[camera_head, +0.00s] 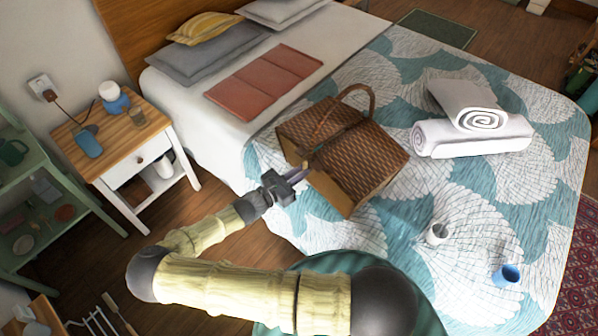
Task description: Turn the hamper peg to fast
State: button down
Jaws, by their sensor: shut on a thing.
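A brown wicker hamper (364,163) with an arched handle (357,91) stands on the bed. Its front left side faces my arm. My gripper (303,170) reaches in from the lower left and meets this side just below the lid's edge. Its fingers are shut on a small part there, which I take to be the hamper peg (306,164). The fingers hide most of the peg, so I cannot tell which way it is turned. The lid looks closed.
Rolled white towels (478,136) lie right of the hamper. A white cup (438,233) and a blue cup (505,275) are on the patterned bedspread. A wooden bedside table (112,151) stands left of the bed.

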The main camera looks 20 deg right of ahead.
jog(key=c, duration=1.5)
grip_release()
jog(key=b+v, duration=0.3)
jog(key=v, duration=1.4)
jog(key=shift+a+b, duration=0.25)
jog(key=shift+b, duration=0.1)
